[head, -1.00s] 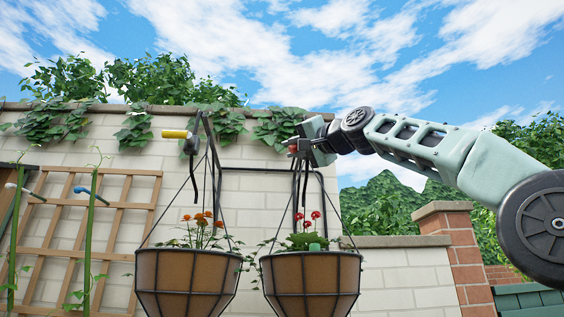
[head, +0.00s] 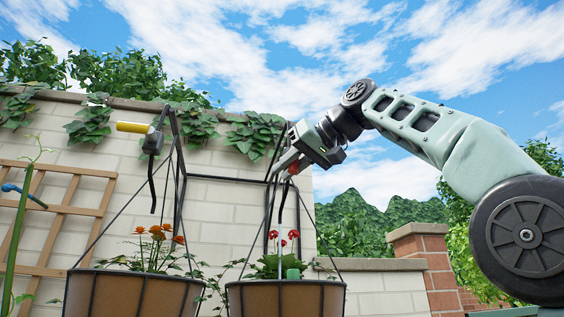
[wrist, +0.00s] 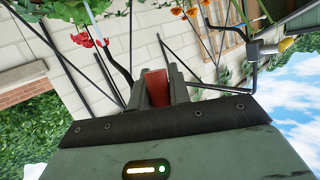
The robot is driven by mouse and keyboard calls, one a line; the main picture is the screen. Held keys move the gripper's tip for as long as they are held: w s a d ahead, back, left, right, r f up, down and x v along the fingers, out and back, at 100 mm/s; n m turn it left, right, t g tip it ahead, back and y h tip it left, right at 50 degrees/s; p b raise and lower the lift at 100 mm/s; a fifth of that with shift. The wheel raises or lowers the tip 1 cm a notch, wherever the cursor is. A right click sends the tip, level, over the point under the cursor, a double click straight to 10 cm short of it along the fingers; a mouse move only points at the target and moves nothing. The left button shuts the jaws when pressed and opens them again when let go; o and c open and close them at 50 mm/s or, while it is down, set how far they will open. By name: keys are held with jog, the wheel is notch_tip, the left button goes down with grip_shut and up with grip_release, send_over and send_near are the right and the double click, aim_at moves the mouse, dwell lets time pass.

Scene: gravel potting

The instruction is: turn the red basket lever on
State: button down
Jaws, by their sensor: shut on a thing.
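The red lever (wrist: 155,88) sits between the two fingers of my gripper (wrist: 157,86) in the wrist view, and the fingers are shut on it. In the head view my gripper (head: 287,166) reaches down and left to the lever, above the basket with red flowers (head: 300,301). Only a small red part of the lever (head: 293,168) shows there, the rest being covered by the fingers. A dark curved pipe hangs just below the lever.
A yellow lever (head: 132,127) with its own dark pipe is at left, above the basket with orange flowers (head: 130,297). Thin hanger rods surround both baskets. A pale brick wall (head: 225,210) stands behind, and a wooden trellis (head: 58,210) is at far left.

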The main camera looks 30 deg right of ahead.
jog(key=shift+d+n+g+h+p, duration=0.3)
jog(key=shift+n+h+p, duration=0.15)
jog(key=shift+p, duration=0.2)
jog(key=c, duration=1.3)
grip_release()
jog(key=p+v, duration=0.2)
jog(key=v, duration=1.5)
jog(key=shift+s, duration=0.2)
